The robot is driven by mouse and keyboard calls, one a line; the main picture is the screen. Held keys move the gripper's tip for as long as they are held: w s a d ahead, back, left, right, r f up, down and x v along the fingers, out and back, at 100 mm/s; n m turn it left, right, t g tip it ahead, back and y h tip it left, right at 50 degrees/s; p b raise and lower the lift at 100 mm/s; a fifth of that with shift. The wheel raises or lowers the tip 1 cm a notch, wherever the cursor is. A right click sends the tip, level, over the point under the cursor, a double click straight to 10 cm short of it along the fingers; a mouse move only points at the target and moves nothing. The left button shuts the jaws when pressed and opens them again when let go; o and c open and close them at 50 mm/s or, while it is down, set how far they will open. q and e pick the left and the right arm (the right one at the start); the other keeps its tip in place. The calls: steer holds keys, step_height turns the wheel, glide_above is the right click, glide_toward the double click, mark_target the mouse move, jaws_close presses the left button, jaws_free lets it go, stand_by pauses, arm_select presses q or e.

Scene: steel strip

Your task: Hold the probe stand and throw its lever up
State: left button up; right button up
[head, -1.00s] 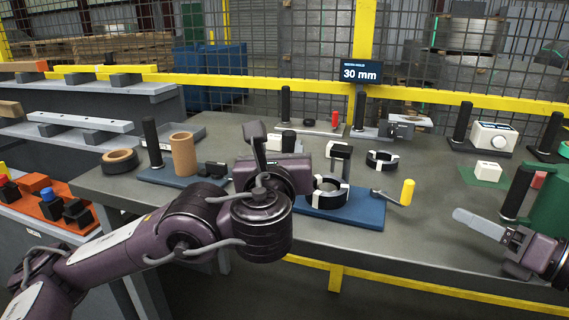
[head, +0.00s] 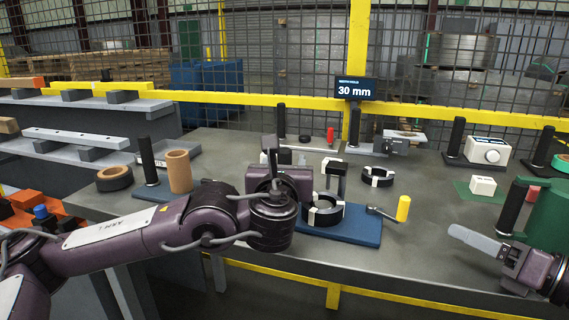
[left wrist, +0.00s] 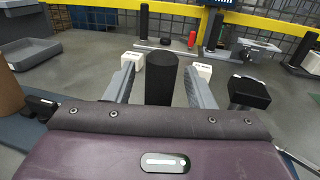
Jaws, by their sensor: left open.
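The likely probe stand is a blue base (head: 345,231) with a black upright (head: 336,178) and a black-and-white ring (head: 324,210). A lever with a yellow grip (head: 403,208) sticks out at its right end. My left gripper (head: 269,155) is over the base's left end and hides it. In the left wrist view, a black post (left wrist: 162,82), apparently the stand's handle, stands between the two open fingers (left wrist: 160,72), with gaps beside it. My right gripper (head: 474,240) is at the right, apart from the lever; its finger gap is not clear.
A brown cylinder (head: 179,171) and a dark ring (head: 114,179) stand at the left. Another black ring (head: 378,176) lies behind the stand. A white instrument (head: 488,150) and a green drum (head: 548,213) are at the right. Bare table lies in front of the lever.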

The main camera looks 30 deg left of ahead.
arm_select(q)
jaws_close()
stand_by(0.4)
steer(key=shift+f, duration=0.1)
stand_by(1.1)
